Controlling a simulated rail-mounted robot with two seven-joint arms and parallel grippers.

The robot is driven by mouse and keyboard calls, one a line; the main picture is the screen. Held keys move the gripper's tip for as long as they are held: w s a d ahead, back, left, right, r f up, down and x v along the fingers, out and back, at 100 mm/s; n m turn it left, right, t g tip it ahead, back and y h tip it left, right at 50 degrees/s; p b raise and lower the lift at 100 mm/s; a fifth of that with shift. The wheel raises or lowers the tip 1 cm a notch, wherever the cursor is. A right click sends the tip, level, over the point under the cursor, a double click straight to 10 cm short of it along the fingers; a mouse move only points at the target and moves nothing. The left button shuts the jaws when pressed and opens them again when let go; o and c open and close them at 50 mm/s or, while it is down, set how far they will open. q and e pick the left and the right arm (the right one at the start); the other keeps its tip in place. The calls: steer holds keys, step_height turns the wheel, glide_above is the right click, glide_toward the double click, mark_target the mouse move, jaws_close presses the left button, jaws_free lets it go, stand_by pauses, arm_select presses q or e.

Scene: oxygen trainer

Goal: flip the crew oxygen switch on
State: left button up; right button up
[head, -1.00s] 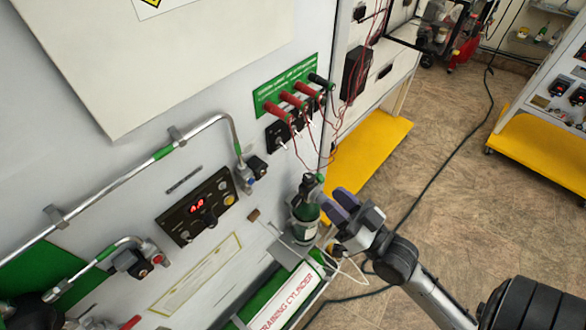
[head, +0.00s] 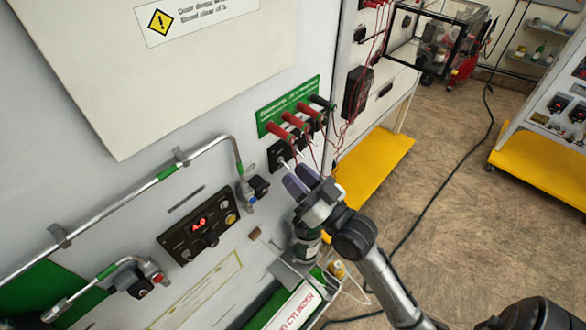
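A green label plate (head: 273,117) is on the grey wall panel, its lettering too small to read. Several red switch guards (head: 295,120) and one dark guard (head: 322,103) stick out over it. Below them is a black switch strip (head: 276,157) with small pale levers (head: 285,165). I cannot tell which one is the crew oxygen switch, or how its lever is set. My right gripper (head: 293,177) is just below the strip, its two purple-grey fingers close together and pointing up at the levers. Nothing shows between them, and contact cannot be judged. My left gripper is out of view.
A control box with a red display (head: 198,224) is left of my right gripper. Thin red wires (head: 338,125) hang right of the switches. A metal pipe (head: 120,202) crosses the panel at left.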

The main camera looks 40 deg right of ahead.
steer(key=shift+x, duration=0.75)
jaws_close()
